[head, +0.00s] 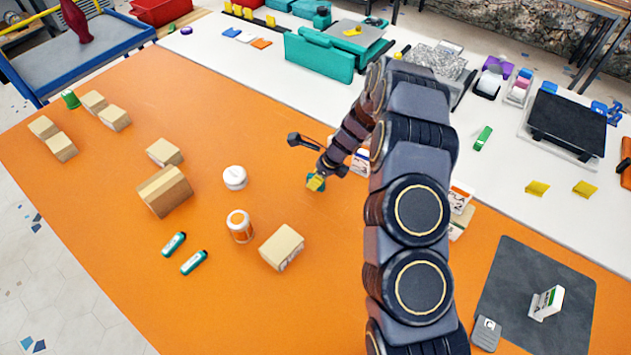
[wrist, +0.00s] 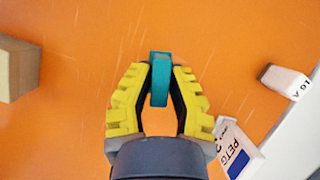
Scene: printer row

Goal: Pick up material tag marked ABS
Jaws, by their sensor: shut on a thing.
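My gripper (wrist: 160,85) is shut on a teal tag (wrist: 160,78) in the wrist view. The tag stands edge-on between the yellow fingers, and its lettering does not show. Whether the tag touches the mat I cannot tell. Two similar teal tags, one (head: 174,243) and another (head: 194,262), lie on the orange mat at the left front. Their markings are too small to read.
A PETG box (wrist: 238,150) and a white box (wrist: 284,82) are right of my gripper in the wrist view. A cardboard box (head: 282,248), an orange-filled jar (head: 240,226) and a white-lidded container (head: 235,177) stand nearby. The orange mat's (head: 120,265) front left is clear.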

